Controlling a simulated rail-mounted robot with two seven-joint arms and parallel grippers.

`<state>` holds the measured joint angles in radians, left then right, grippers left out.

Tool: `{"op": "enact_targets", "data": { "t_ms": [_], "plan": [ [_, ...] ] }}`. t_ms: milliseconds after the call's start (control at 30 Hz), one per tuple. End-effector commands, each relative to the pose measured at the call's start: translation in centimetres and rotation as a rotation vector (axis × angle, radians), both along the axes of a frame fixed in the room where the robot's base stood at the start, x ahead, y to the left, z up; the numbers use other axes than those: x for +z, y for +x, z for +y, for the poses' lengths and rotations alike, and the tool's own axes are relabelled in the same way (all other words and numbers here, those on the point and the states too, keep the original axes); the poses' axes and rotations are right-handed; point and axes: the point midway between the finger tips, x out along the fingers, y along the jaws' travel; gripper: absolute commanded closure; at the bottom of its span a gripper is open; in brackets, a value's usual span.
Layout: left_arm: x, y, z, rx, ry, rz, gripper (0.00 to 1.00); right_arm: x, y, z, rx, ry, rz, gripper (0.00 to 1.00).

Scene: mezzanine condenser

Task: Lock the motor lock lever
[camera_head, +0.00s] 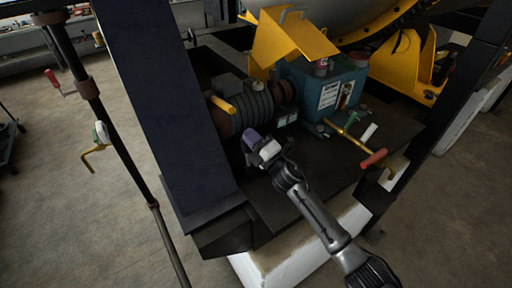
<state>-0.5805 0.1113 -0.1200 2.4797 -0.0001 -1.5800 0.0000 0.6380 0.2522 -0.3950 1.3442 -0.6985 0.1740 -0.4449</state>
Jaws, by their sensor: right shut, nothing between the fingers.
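The ribbed motor (252,108) sits on a dark platform in the middle of the view. A short yellow handle (222,104) sticks out at its left end; I cannot tell for certain whether this is the motor lock lever. My right gripper (256,143) reaches in from the lower right and is in front of the motor, below and to the right of the yellow handle. It is shut and empty. Its purple and white end hides a little of the motor's lower front; contact is unclear. My left gripper is not in view.
A teal gearbox (326,90) stands right of the motor. A brass rod with a red grip (374,159) sticks out in front of it. A yellow guard (285,38) rises behind. A dark slanted beam (165,110) blocks the left side.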

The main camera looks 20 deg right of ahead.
Motion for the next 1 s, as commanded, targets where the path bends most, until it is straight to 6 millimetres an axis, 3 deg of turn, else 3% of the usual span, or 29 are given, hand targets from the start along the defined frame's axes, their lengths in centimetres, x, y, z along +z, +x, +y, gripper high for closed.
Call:
{"op": "enact_targets", "data": {
  "t_ms": [400,1000],
  "plan": [
    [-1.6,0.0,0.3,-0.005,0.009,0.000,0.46,-0.1,1.8,0.6,0.000,0.000,-0.001,1.00],
    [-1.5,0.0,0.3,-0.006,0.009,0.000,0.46,0.0,1.9,0.6,0.000,0.001,0.000,1.00]
  ]
}}
